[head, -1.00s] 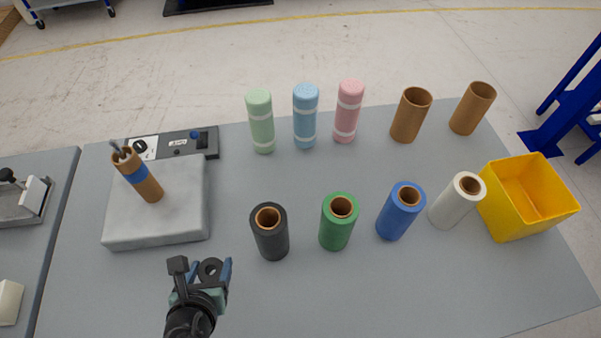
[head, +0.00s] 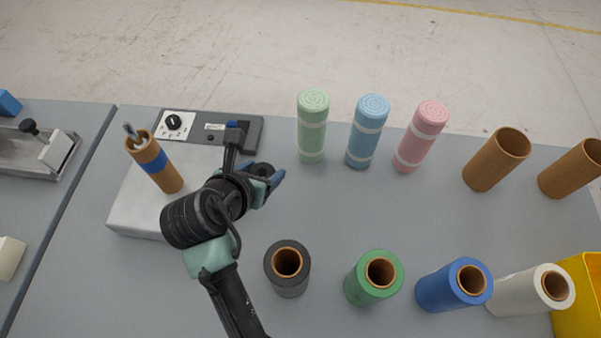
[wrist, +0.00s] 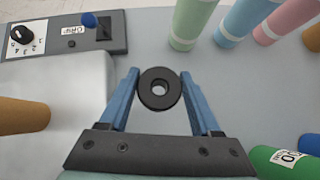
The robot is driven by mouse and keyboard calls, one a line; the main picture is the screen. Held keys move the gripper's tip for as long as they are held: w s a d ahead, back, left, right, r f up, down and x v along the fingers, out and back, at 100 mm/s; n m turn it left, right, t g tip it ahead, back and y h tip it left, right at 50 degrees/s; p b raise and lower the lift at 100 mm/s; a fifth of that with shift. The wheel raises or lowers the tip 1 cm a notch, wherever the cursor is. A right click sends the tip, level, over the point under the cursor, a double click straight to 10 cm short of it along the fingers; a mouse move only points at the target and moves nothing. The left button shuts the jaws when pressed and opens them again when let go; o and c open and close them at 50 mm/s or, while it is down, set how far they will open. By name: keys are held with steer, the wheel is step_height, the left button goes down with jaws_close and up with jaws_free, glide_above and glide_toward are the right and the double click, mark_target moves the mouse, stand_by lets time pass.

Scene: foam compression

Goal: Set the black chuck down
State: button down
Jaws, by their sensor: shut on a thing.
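The black chuck (wrist: 160,88) is a short black ring with a round hole. In the wrist view it sits between the blue fingers of my gripper (wrist: 160,95), touching both. In the head view my gripper (head: 268,180) is right of the grey-white block, near the green foam roll, and the chuck (head: 262,170) shows only partly at its end. Grey table surface shows below the chuck in the wrist view. I cannot tell how high the chuck is above the table.
A grey control box (head: 210,128) and pale block (head: 140,205) with a brown tube (head: 160,168) stand left. Foam rolls in green (head: 312,130), blue (head: 367,135) and pink (head: 420,138) stand behind. Black (head: 288,275) and green (head: 372,285) film rolls stand in front. Table between the rows is clear.

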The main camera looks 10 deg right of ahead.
glide_above(268, 202)
step_height(268, 202, down, 5)
steer(key=shift+s+f, duration=0.1)
steer(key=shift+f, duration=2.3)
steer(key=shift+c, duration=0.5)
jaws_free()
steer(key=shift+f, duration=0.1)
